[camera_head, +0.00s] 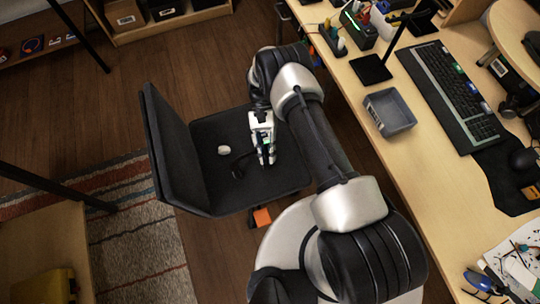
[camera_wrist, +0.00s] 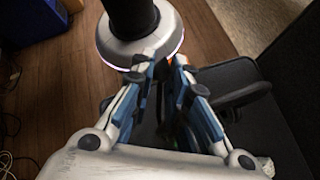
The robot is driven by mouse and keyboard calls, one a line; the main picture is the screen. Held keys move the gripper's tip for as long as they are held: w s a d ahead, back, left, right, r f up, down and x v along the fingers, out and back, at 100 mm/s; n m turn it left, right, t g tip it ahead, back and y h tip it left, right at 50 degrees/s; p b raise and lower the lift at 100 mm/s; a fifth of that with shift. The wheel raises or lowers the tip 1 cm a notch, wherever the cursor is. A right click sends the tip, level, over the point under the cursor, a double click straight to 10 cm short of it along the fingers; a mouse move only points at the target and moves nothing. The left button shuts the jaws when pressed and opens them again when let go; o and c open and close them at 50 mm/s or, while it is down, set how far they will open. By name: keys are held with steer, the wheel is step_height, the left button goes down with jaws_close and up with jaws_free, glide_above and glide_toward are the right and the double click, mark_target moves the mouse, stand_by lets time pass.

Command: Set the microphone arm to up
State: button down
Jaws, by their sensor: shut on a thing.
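My gripper (camera_head: 266,163) points down at the black chair seat, beside the right part of its middle. In the wrist view my gripper (camera_wrist: 168,78) has its blue-sided fingers close together around something dark and narrow, mostly hidden between them. A small white rounded piece (camera_head: 223,150) and a dark thin curved piece (camera_head: 238,171) lie on the seat just left of the gripper. They may be parts of a headset; I cannot tell. In the wrist view a black rounded loop (camera_wrist: 243,97) shows right of the fingers. I cannot make out the microphone arm or its position.
The chair backrest (camera_head: 170,145) stands left of the seat. The desk (camera_head: 425,185) at right holds a grey tray (camera_head: 390,111), a keyboard (camera_head: 450,95) and a black stand base (camera_head: 371,69). An orange block (camera_head: 262,217) shows below the seat's front edge.

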stand_by(0.4)
steer(key=c, duration=1.8)
jaws_free()
steer(key=shift+w, duration=0.1)
steer(key=shift+v, duration=3.7)
steer(key=shift+o, duration=0.4)
